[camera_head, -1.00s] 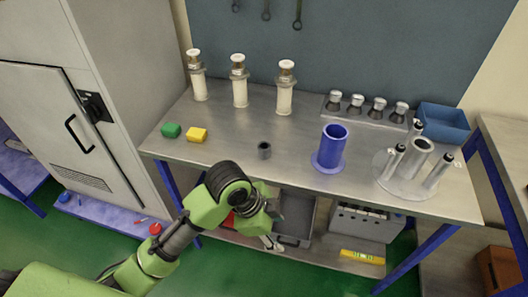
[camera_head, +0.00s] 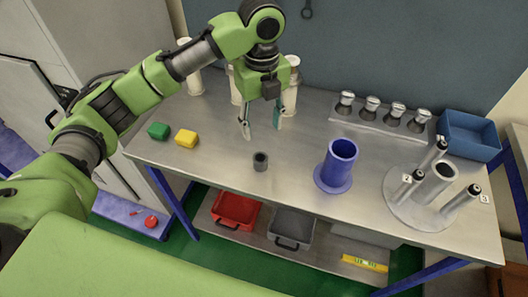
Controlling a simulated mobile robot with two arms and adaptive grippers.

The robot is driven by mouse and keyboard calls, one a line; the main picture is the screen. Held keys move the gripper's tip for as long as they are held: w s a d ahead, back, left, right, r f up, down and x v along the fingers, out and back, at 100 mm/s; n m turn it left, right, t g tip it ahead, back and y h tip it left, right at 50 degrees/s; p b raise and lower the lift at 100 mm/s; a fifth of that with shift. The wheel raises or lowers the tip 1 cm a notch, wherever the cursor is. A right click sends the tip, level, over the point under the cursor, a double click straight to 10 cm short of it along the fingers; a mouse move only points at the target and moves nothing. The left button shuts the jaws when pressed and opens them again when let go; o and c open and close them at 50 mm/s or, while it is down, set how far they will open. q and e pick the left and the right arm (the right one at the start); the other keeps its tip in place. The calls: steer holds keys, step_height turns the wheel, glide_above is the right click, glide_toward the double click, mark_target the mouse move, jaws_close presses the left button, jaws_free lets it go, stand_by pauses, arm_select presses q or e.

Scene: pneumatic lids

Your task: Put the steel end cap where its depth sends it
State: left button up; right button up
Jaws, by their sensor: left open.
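The steel end cap (camera_head: 260,161) is a small dark grey cup with an open top, standing on the steel table near its front edge. My left gripper (camera_head: 261,130) is open and empty, pointing down above the table behind the end cap; its two fingers are apart and not touching the cap. The cap's inner depth cannot be read from here. A blue tube on a round flange (camera_head: 338,166) stands to the right of the cap. A red bin (camera_head: 236,209) and a grey bin (camera_head: 291,227) sit on the lower shelf. My right gripper is not in view.
Green (camera_head: 159,131) and yellow (camera_head: 187,138) blocks lie at left. White cylinders (camera_head: 192,80) stand behind, partly hidden by my arm. A rack of metal knobs (camera_head: 380,120), a blue box (camera_head: 469,135) and a round fixture with upright tubes (camera_head: 410,207) fill the right side.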

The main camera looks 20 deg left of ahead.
arm_select(q)
step_height(320, 180, down, 3)
steer(key=s, duration=0.2)
steer(key=p, duration=0.1)
glide_above(260, 158)
steer(key=f, duration=0.4)
steer(key=shift+s+d+f, duration=0.3)
steer(key=shift+s+d, duration=0.05)
steer(key=shift+s+f, duration=0.15)
steer(key=shift+f, duration=0.05)
steer(key=f, duration=0.1)
steer(key=f+p, duration=0.1)
steer(key=f, duration=0.1)
steer(key=shift+s+a+f+p, duration=0.15)
steer(key=shift+s+f+p, duration=0.15)
steer(key=shift+p, duration=0.05)
steer(key=shift+w+f, duration=0.15)
steer(key=shift+f, duration=0.35)
steer(key=shift+r, duration=0.1)
jaws_close()
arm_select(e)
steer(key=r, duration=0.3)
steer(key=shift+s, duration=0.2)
